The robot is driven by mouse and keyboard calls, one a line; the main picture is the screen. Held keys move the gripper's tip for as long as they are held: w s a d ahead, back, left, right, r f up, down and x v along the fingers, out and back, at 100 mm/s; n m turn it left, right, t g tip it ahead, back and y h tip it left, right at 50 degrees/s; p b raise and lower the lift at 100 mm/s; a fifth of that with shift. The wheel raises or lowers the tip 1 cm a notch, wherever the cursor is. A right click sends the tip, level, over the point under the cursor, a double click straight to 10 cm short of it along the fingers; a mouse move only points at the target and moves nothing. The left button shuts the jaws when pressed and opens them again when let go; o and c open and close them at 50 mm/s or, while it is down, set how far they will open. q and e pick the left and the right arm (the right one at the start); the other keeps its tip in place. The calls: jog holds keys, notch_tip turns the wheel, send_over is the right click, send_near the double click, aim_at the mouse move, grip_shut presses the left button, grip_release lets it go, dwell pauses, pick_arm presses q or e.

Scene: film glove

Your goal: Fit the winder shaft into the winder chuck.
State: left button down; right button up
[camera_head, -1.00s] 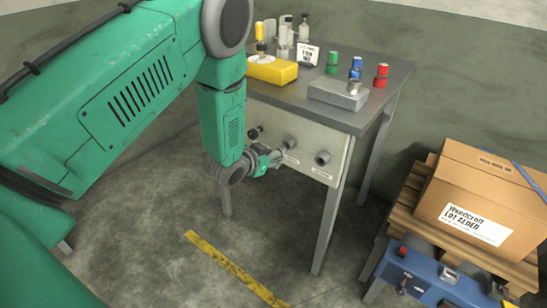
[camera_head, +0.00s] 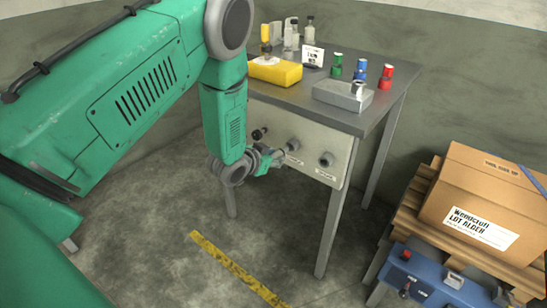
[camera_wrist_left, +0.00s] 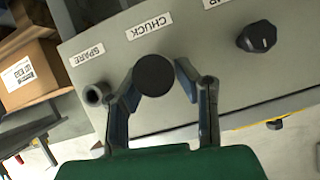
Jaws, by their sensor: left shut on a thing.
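My left gripper (camera_head: 275,156) is in front of the pale panel under the bench, close to the winder chuck (camera_head: 293,145), a grey round socket. In the left wrist view the gripper (camera_wrist_left: 158,82) is shut on the winder shaft (camera_wrist_left: 154,75), seen end-on as a dark disc between the fingers. The disc lies just below the CHUCK label (camera_wrist_left: 149,24) and covers the chuck there. I cannot tell whether the shaft's far end touches the chuck. My right gripper is not in view.
A spare socket (camera_head: 327,159) is right of the chuck, and a black knob (camera_head: 258,133) is left of it. Bottles, a yellow block (camera_head: 275,71) and coloured spools stand on the bench (camera_head: 312,103). A carton (camera_head: 485,200) sits on a pallet at right.

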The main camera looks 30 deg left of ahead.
aim_at(282, 151)
pick_arm(q)
jog(key=shift+w, duration=0.5)
jog(key=shift+s+a, duration=0.2)
jog(key=shift+s, duration=0.15)
jog(key=shift+d+r, duration=0.1)
jog(key=shift+d, duration=0.2)
jog(key=shift+d+p, duration=0.2)
jog(key=shift+p, duration=0.1)
dwell(1.3)
jog(key=shift+w+d, duration=0.15)
jog(key=shift+w, duration=1.25)
jog(key=c, duration=1.1)
grip_release()
